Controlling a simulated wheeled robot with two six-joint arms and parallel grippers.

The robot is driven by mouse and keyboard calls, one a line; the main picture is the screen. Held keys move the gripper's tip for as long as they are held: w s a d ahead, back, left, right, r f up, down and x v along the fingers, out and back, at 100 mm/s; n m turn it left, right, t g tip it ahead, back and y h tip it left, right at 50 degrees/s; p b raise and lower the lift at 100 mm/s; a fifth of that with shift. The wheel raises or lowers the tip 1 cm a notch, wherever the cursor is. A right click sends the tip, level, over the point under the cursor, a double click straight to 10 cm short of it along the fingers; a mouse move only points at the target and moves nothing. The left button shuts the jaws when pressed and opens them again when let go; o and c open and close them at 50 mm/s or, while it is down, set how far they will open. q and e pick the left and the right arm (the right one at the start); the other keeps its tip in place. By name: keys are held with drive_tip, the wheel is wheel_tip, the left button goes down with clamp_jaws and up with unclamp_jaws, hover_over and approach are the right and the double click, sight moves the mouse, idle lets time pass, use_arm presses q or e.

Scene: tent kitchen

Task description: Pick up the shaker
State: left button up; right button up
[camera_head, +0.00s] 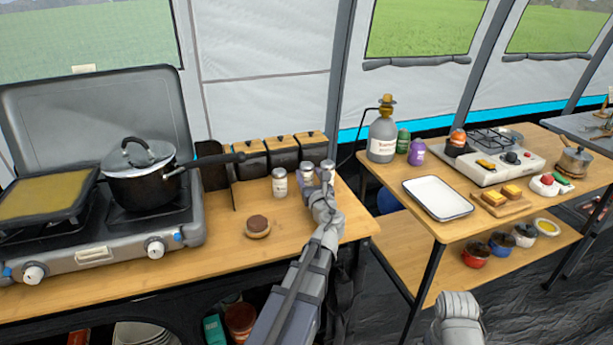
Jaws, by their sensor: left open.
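Three small shakers with pale labels and grey lids stand near the back right of the left table. The left shaker (280,182) stands clear of the arm. The middle shaker (307,171) and the right shaker (328,168) are close together, just beyond my left gripper (324,185). The gripper partly hides the lower parts of these two. It is open; whether its fingers touch or surround a shaker cannot be told. Part of my right arm shows at the bottom right, with no gripper fingers visible.
Dark canisters (283,151) with wooden lids stand behind the shakers. A round brown-topped item (257,226) lies in front. A lidded pot (141,176) sits on the camp stove (100,262) at left. A second table with a white tray (437,197) stands across a gap.

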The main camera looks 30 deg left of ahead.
use_arm(q)
drive_tip(key=shift+x, duration=2.7)
drive_tip(key=shift+s+f, duration=0.1)
drive_tip(key=shift+s, duration=0.05)
clamp_jaws()
